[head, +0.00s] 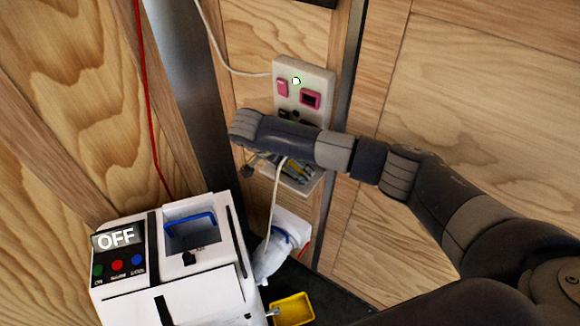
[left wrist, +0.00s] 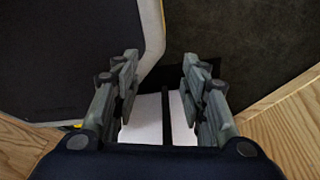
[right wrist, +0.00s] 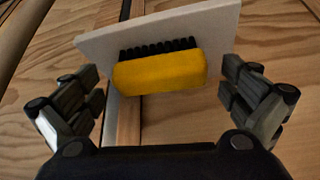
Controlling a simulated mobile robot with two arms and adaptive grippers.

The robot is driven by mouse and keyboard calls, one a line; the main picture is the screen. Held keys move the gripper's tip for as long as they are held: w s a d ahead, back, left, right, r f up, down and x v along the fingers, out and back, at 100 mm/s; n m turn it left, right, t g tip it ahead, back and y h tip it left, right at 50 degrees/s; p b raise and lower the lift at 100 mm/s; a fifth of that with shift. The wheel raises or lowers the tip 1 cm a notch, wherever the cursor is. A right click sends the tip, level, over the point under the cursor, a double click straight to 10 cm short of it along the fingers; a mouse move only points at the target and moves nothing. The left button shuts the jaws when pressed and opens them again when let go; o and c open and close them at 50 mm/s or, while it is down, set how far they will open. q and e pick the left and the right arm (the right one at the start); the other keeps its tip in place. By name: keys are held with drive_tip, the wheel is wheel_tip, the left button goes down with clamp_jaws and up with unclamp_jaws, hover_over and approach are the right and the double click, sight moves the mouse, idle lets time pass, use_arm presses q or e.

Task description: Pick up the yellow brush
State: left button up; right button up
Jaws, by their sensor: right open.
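The yellow brush (right wrist: 160,75) shows in the right wrist view as a yellow block with a row of black bristles along its upper edge. It is in front of a pale panel or shelf (right wrist: 215,32). My right gripper (right wrist: 160,68) is open, with one finger left of the brush and one right of it. A gap shows between each finger and the brush. In the head view my right arm crosses in front of a small wall shelf (head: 305,186) and hides part of it; I cannot make out the brush there. My left gripper (left wrist: 160,62) is open in the left wrist view.
A white machine with an OFF display (head: 117,238) stands at lower left. A wall panel with pink switches (head: 318,78) is just above my right arm. A yellow bin (head: 293,308) is low down. A white cable (head: 215,45) and a red cable (head: 147,90) hang nearby.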

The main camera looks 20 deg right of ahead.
drive_tip(key=c, duration=1.1)
drive_tip(key=shift+a+r+b, duration=0.1)
drive_tip(key=shift+r+b, duration=0.15)
drive_tip(key=shift+b, duration=0.25)
drive_tip(key=s+a+b, duration=0.1)
drive_tip(key=s+a, duration=0.1)
drive_tip(key=a, duration=0.3)
drive_tip(key=s+a+b, duration=0.1)
drive_tip(key=s+a, duration=0.2)
drive_tip(key=a, duration=0.2)
drive_tip(key=s+a+b, duration=0.1)
drive_tip(key=s+a, duration=0.2)
drive_tip(key=a, duration=0.3)
